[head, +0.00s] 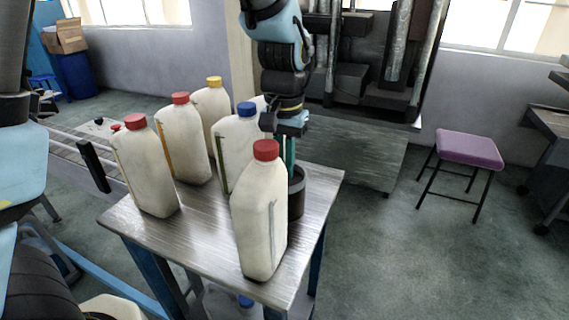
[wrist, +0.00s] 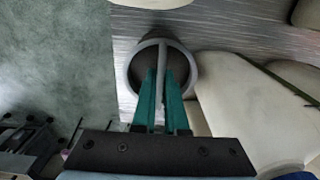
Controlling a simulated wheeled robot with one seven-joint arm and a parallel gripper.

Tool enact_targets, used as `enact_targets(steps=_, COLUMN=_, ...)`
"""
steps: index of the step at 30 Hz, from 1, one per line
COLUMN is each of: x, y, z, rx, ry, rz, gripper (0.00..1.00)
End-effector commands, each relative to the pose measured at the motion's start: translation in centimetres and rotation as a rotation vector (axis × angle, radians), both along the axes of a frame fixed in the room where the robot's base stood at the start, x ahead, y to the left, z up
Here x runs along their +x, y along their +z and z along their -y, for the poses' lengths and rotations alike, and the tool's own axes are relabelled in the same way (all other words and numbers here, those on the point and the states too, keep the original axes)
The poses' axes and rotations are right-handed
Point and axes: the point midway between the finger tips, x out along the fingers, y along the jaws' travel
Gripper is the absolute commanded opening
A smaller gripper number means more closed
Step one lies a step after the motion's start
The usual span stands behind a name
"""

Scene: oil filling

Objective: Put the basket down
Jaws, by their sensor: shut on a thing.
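The basket (head: 297,192) is a dark round container with a grey rim. In the head view it is at the right side of the metal table, partly hidden behind a white jug with a red cap. In the wrist view the basket (wrist: 183,72) is below my gripper, with a grey handle bar running across its rim. My gripper (wrist: 162,78) has teal fingers, one on each side of that bar, and is shut on it. My gripper (head: 290,158) points straight down in the head view. Whether the basket's base touches the table is hidden.
The metal table (head: 206,240) holds several white jugs, one red-capped jug (head: 259,215) close in front of the basket and a blue-capped jug (head: 236,150) to its left. The table's right edge is near the basket. A purple stool (head: 469,150) stands farther right on open floor.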

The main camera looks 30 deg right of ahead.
Motion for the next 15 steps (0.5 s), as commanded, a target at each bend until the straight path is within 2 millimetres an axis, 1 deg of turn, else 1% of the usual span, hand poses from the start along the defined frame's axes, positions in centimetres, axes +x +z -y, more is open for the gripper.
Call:
enact_targets(steps=2, x=0.03, y=-0.23, z=0.01, rx=0.0, ry=0.0, rz=0.0, gripper=0.0)
enact_targets(steps=3, x=0.02, y=-0.29, z=0.0, rx=0.0, ry=0.001, rz=0.0, gripper=0.11)
enact_targets(steps=11, x=0.03, y=-0.2, z=0.01, rx=0.0, ry=0.0, rz=0.0, gripper=0.4)
enact_targets(steps=15, x=0.02, y=-0.19, z=0.01, rx=0.0, ry=0.0, rz=0.0, gripper=0.4)
